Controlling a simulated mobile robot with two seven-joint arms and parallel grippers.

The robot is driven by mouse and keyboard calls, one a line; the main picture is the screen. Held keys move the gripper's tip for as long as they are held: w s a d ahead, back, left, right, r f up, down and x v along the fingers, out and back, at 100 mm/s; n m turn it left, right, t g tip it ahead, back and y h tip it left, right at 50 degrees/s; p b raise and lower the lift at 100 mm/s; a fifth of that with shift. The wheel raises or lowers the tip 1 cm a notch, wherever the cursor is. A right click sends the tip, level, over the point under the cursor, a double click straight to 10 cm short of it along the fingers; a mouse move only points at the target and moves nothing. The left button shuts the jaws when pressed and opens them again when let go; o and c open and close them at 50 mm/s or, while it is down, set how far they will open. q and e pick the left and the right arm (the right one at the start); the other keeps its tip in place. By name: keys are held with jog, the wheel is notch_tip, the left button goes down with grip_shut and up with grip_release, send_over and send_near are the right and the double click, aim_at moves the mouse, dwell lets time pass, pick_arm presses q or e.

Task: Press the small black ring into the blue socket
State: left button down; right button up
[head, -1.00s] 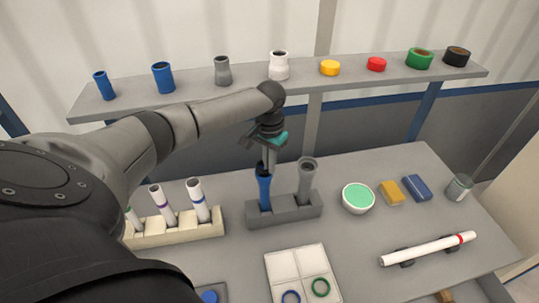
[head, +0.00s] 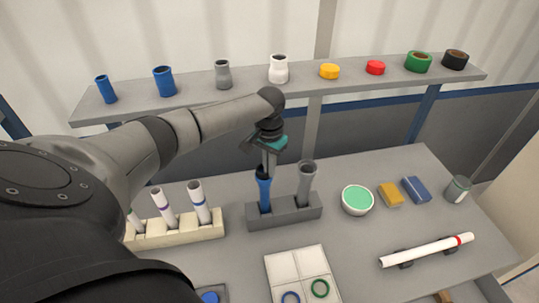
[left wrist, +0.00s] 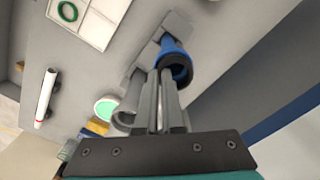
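The blue socket (head: 265,194) stands upright in the left hole of the grey block (head: 286,213). It also shows in the left wrist view (left wrist: 172,47). The small black ring (left wrist: 180,66) is at the socket's mouth; how deep it sits I cannot tell. My left gripper (head: 267,172) points down at the top of the socket. In the left wrist view its fingers (left wrist: 159,76) are close together at the ring's edge, with no object clearly between them. My right gripper is not in view.
A grey pipe (head: 306,184) stands close on the right in the same block. A rack (head: 176,231) with white tubes is at left. A bowl (head: 357,200) and a white tray (head: 283,265) are nearby. A shelf (head: 208,96) with pipes and caps runs behind.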

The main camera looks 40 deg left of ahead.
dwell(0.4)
pick_arm(q)
jog(key=shift+f+p, duration=0.1)
jog(key=shift+p, duration=0.3)
jog(key=c, duration=0.6)
grip_release()
jog(key=shift+o, duration=0.2)
jog(key=shift+r+p, duration=0.3)
jog(key=shift+r, duration=3.2)
